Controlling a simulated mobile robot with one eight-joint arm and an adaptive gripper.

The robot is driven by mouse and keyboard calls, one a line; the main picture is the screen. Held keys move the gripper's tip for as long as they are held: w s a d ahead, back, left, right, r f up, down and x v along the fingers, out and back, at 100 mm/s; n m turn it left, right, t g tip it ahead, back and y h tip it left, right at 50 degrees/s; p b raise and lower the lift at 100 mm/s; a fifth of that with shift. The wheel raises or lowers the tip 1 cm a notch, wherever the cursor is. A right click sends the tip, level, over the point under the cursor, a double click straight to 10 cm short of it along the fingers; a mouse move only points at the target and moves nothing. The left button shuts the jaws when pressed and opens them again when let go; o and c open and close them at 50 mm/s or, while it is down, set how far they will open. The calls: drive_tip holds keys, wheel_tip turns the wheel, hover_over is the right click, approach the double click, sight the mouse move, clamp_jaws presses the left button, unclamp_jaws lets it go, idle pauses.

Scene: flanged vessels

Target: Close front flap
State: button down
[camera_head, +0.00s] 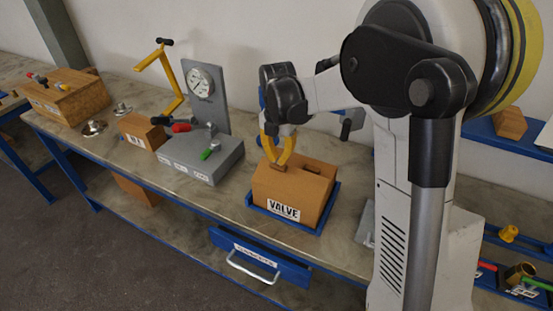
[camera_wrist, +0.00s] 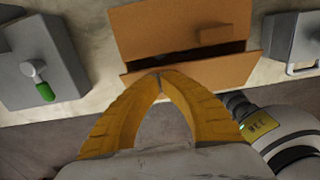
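The cardboard box (camera_head: 262,187) marked VALVE sits in a blue tray (camera_head: 250,204) on the bench. In the wrist view a broad top flap (camera_wrist: 150,32) carries a small brown block (camera_wrist: 212,33). A dark gap lies between it and the narrow front flap (camera_wrist: 205,72), which stands up from the box rather than flat. My gripper (camera_head: 276,163) reaches down to the box top. In the wrist view my gripper (camera_wrist: 160,74) has its yellow fingertips together at the front flap's edge. Nothing shows between them; whether they touch the flap I cannot tell.
A grey gauge stand (camera_head: 208,95) with red and green handles is left of the box. A yellow bent lever (camera_head: 167,75) and a smaller box (camera_head: 140,130) are farther left. A blue drawer (camera_head: 258,258) sticks out below the bench's front edge.

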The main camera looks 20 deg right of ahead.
drive_tip(key=shift+w+d+f, duration=0.35)
drive_tip(key=shift+f, duration=0.1)
drive_tip(key=shift+w+d+f, duration=0.1)
drive_tip(key=shift+f, duration=0.05)
drive_tip(key=shift+d+f+g+y+b, duration=0.1)
drive_tip(key=shift+f+g+y+b, duration=0.1)
drive_tip(key=shift+g+y+b, duration=0.15)
drive_tip(key=shift+w+f, duration=0.15)
idle(0.7)
